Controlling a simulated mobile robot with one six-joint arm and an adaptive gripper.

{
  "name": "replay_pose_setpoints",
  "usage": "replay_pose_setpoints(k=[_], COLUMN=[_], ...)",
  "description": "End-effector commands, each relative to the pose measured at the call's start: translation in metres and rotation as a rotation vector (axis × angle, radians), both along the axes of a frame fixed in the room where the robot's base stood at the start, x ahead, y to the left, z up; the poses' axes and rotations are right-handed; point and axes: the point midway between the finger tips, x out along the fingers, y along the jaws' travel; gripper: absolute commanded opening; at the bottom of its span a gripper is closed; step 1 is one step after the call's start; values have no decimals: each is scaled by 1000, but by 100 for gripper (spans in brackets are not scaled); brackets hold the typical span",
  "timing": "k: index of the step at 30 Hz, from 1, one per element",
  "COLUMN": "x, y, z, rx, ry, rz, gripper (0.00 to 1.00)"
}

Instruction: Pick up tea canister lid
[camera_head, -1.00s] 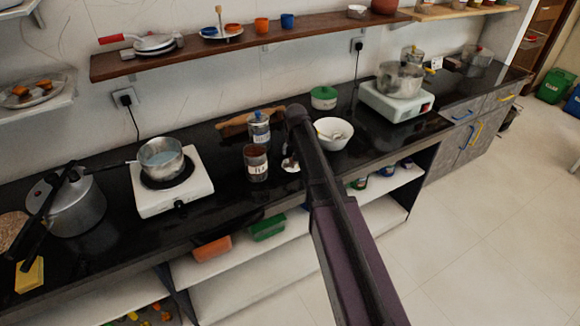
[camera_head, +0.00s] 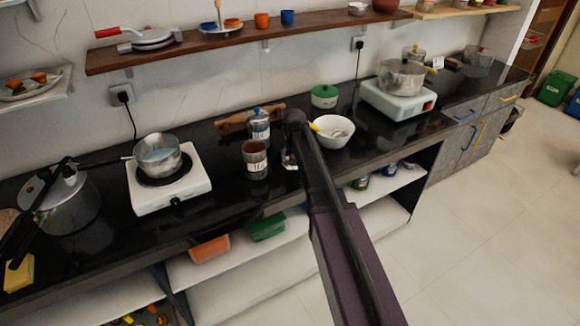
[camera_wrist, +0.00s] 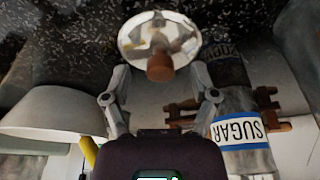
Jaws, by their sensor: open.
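The tea canister lid (camera_wrist: 133,38) is a pale, shiny disc with a brown knob (camera_wrist: 160,66), at the top middle of the wrist view. My gripper (camera_wrist: 160,77) is open, its two fingers spread on either side below the disc, with the knob near the gap between their tips. I cannot tell whether they touch it. In the head view my gripper (camera_head: 290,160) is low over the black counter and largely hides the lid. The open tea canister (camera_head: 256,162) stands just left of it.
The sugar canister (camera_head: 259,126) stands behind the tea canister and close beside my right finger in the wrist view (camera_wrist: 240,132). A white bowl (camera_head: 334,137) with a yellow-handled spoon is right of my arm. A stove with a pan (camera_head: 160,156) is further left.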

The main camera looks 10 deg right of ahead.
Motion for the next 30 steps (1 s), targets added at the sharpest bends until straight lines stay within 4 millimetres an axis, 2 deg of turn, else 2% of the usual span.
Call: replay_pose_setpoints(k=[1, 5, 24, 30], x=[1, 2, 3, 3], y=[0, 0, 0, 0], z=[-6, -9, -9, -9], rx=[0, 0, 0, 0], ry=[0, 0, 0, 0], rz=[0, 0, 0, 0], gripper=[76, 76, 76, 16])
